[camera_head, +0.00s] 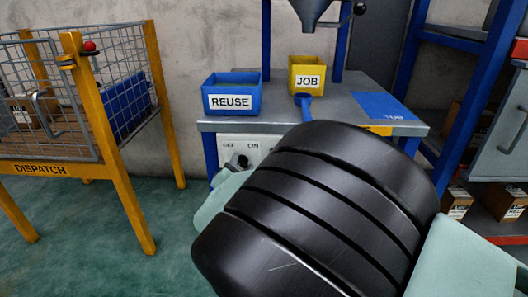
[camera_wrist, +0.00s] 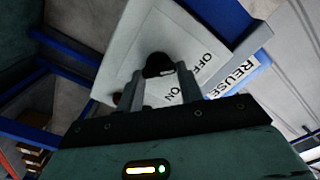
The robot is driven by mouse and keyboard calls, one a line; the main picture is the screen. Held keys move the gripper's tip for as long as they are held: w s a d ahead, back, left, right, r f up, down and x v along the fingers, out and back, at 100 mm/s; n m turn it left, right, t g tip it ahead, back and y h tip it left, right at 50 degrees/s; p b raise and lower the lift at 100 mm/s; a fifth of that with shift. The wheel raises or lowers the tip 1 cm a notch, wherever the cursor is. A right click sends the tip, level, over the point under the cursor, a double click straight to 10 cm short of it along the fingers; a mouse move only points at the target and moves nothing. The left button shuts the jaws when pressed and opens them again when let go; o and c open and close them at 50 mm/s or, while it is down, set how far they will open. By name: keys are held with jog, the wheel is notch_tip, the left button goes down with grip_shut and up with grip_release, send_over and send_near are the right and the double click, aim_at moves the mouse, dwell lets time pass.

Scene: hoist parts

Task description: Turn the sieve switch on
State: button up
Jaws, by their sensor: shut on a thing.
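The sieve switch is a black knob (camera_wrist: 157,64) on a pale panel (camera_head: 231,142) on the front of the workbench. The panel carries the words OFF and ON, and it also shows tilted in the wrist view (camera_wrist: 125,60). OFF is at the left in the head view. My gripper (camera_wrist: 161,80) has its two grey fingers on either side of the knob and is shut on it. In the head view my gripper (camera_head: 238,161) shows at the panel, and my arm hides the panel's right part. Which word the knob points to I cannot tell.
A blue scoop (camera_head: 304,103) lies near the front edge. A yellow DISPATCH cage (camera_head: 75,170) stands left, with open floor between.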

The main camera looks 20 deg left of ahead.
jog(key=n+p, duration=0.2)
jog(key=n, duration=0.1)
jog(key=shift+r+n+p, duration=0.2)
jog(key=shift+n+p, duration=0.1)
jog(key=shift+p, duration=0.1)
jog(key=n+p, duration=0.2)
jog(key=n, duration=0.1)
jog(key=shift+a+n, duration=0.15)
jog(key=shift+n, duration=0.15)
jog(key=n+p, duration=0.2)
jog(key=n, duration=0.1)
jog(key=shift+s+a+f+n, duration=0.1)
jog(key=shift+n, duration=0.2)
jog(key=shift+f+n+p, duration=0.1)
jog(key=shift+n+p, duration=0.5)
jog(key=shift+n, duration=1.3)
jog(key=o, duration=1)
jog(key=shift+s, duration=0.1)
jog(key=p+v, duration=0.3)
jog(key=v, duration=1.4)
jog(key=shift+s+a, duration=0.1)
